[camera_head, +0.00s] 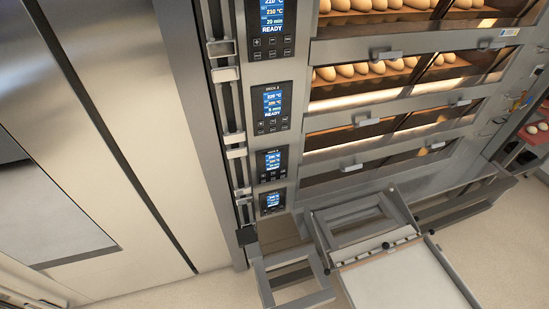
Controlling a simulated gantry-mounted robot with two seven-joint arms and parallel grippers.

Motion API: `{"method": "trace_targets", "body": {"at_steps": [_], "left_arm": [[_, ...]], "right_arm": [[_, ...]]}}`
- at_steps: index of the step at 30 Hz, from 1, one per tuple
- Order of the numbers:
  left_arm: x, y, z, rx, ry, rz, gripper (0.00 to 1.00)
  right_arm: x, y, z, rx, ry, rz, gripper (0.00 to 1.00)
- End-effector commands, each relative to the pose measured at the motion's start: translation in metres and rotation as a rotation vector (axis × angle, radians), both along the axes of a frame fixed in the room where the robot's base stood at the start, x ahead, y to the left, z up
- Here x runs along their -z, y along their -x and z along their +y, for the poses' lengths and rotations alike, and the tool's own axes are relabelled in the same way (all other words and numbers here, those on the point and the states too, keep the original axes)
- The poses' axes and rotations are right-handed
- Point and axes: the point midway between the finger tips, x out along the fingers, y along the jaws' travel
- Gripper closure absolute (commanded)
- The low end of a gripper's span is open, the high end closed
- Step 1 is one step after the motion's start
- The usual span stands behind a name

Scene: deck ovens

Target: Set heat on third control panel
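Several control panels with lit blue displays run down the left side of the deck oven. The third panel from the top in view (271,164) is small and seen at a steep angle; its display is lit, but its figures are too small to read surely. The panel above it (271,106) shows temperatures, a time and READY. The top panel (271,28) also shows READY, and the lowest panel (272,203) sits just under the third. Nothing covers the third panel. Neither of my grippers is in view.
Deck windows with handles (351,168) lie right of the panels; loaves (345,72) show in the upper decks. A vertical rail (222,110) runs left of the panels. Metal frames (295,277) and a pale flat board (400,280) stand low in front. Pale floor (500,235) is at right.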

Motion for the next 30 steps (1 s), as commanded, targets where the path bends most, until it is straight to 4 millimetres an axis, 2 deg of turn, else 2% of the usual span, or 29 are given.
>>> {"method": "trace_targets", "body": {"at_steps": [5, 12, 14, 30], "left_arm": [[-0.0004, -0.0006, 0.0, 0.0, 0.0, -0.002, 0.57], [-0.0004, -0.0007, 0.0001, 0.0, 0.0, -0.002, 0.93], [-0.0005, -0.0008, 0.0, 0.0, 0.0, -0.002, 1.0], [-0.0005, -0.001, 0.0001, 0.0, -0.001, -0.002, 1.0]], "right_arm": [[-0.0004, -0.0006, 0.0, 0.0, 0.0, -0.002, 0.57], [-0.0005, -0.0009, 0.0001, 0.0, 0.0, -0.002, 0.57], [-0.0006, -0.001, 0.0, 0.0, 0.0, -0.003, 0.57], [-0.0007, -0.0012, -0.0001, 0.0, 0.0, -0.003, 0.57]]}}
